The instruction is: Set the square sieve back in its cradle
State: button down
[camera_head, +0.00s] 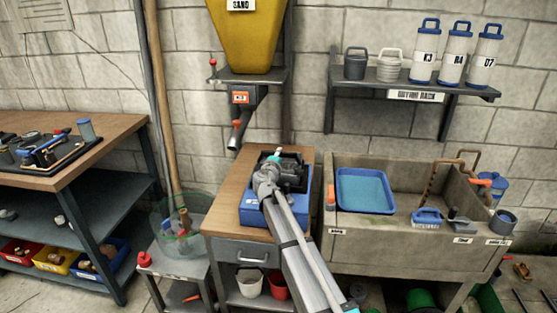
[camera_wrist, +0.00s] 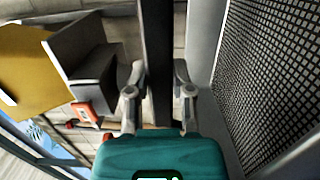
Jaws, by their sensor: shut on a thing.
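In the wrist view my gripper (camera_wrist: 158,92) is shut on a dark upright bar, which looks like the rim of the square sieve. The square sieve's wire mesh (camera_wrist: 275,65) fills the right side of that view inside a grey frame. In the head view my gripper (camera_head: 274,160) is over a blue box (camera_head: 252,215) on the wooden cabinet top. Dark parts beside the gripper there are too small to tell sieve from gripper. I cannot make out which part is the cradle; my arm covers much of the blue box.
A yellow sand hopper (camera_head: 245,35) and its outlet with an orange tag (camera_head: 241,98) hang above the cabinet. A stone sink (camera_head: 400,245) with a blue tray (camera_head: 364,190) stands at right. A workbench (camera_head: 70,180) is at left.

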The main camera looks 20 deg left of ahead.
jog(key=shift+f, duration=0.15)
jog(key=c, duration=0.5)
grip_release()
jog(key=s, duration=0.4)
jog(key=s+d, duration=0.1)
jog(key=s, duration=0.7)
jog(key=shift+d, duration=0.25)
jog(key=shift+s, duration=0.1)
dwell(0.6)
